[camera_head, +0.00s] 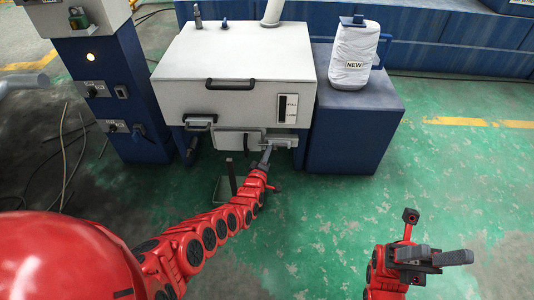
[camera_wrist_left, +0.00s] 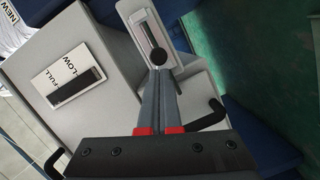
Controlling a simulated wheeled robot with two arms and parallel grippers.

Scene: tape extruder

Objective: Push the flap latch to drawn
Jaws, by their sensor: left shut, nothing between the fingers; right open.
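The flap latch (camera_head: 280,142) is a pale plate at the right end of the small flap (camera_head: 237,139), low on the front of the white machine. In the left wrist view the latch plate (camera_wrist_left: 137,16) has a long slot with a rod, and a dark round knob (camera_wrist_left: 159,57) sits at its near end. My left gripper (camera_head: 267,150) is shut and empty. Its fingertips (camera_wrist_left: 160,71) are right at the knob; I cannot tell if they touch it. My right gripper (camera_head: 456,256) is open and empty, at lower right, far from the latch.
The white machine (camera_head: 225,65) has a black lid handle (camera_head: 230,83) and a FULL/LOW level panel (camera_head: 288,108). A blue block (camera_head: 350,130) to the right carries a white NEW sack (camera_head: 354,55). A blue control cabinet (camera_head: 108,85) stands left. Green floor at right is clear.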

